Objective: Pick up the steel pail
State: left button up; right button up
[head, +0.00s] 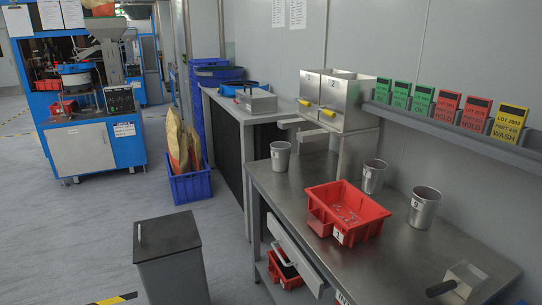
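Three grey steel pails stand upright on the steel table (285,190). One pail (280,157) is near the table's far left corner, one labelled pail (373,178) is by the back wall, and another labelled pail (423,209) is at the right. I cannot tell which of them the task means. Neither of my grippers shows in the head view.
A red tray (320,222) with small parts sits mid-table, in front of the two right pails. A metal scoop (466,280) lies near the front right. Steel hoppers (345,112) stand behind the far left pail. A grey bin (170,270) stands on the floor at left.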

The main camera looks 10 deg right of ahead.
aim_at(280, 151)
jog(key=u, duration=0.75)
jog(key=i, duration=1.1)
jog(key=z, duration=0.3)
